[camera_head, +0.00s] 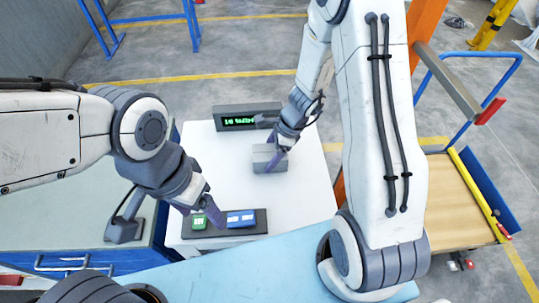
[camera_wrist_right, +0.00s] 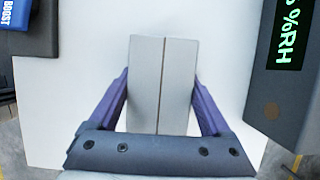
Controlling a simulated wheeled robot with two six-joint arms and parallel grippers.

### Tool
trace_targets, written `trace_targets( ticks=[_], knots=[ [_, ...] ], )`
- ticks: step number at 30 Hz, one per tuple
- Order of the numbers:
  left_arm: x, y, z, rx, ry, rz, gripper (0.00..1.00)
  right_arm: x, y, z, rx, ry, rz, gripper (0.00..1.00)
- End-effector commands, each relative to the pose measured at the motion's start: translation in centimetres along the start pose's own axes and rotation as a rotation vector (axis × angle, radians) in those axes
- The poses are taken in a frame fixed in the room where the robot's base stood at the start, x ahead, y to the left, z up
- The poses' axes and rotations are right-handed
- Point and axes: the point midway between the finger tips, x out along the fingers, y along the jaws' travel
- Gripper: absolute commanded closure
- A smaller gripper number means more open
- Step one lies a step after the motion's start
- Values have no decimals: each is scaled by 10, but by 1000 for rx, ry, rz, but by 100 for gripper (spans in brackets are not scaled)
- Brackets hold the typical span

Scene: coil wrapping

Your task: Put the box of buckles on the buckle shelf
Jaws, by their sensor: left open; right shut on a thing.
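A closed grey box (camera_head: 264,153) is on or just above the white table (camera_head: 305,180); I cannot tell which. Its contents are hidden. In the right wrist view the box (camera_wrist_right: 146,80) has a seam down its middle and sits between the purple fingers. My right gripper (camera_head: 275,158) is shut on this box, and it also shows in the right wrist view (camera_wrist_right: 160,100). My left gripper (camera_head: 199,209) is open and empty above the button panel, near the green button. I cannot make out a buckle shelf in these views.
A dark display with green text (camera_head: 248,118) stands at the table's back, close to the right gripper. A dark panel (camera_head: 262,229) at the front holds a green button (camera_head: 199,222) and blue buttons (camera_head: 240,218). A wood-topped cart (camera_head: 458,205) stands at the right.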

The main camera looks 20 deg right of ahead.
Motion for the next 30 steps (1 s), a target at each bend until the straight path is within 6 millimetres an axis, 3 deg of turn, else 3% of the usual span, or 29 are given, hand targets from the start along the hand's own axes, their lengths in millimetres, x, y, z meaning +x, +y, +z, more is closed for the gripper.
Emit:
trace_targets(
  ticks=[5, 6, 7, 17, 20, 30],
  knots=[
    [5, 0, 0, 0, 0, 0, 26, 4, 0, -1, 0, -1, -1, 100],
    [3, 0, 0, 0, 0, 0, 26, 3, 0, -1, 0, -1, 0, 6],
    [3, 0, 0, 0, 0, 0, 26, 2, 0, -1, 0, -1, 0, 0],
    [-2, 0, 0, 0, 0, 0, 26, -2, 0, 1, 0, -1, 0, 0],
    [-7, 0, 0, 0, 0, 0, 26, -16, -1, 2, 0, -2, -3, 0],
    [-27, 2, -2, 0, 0, 0, 26, -89, -1, 1, 1, -2, -5, 0]
  ],
)
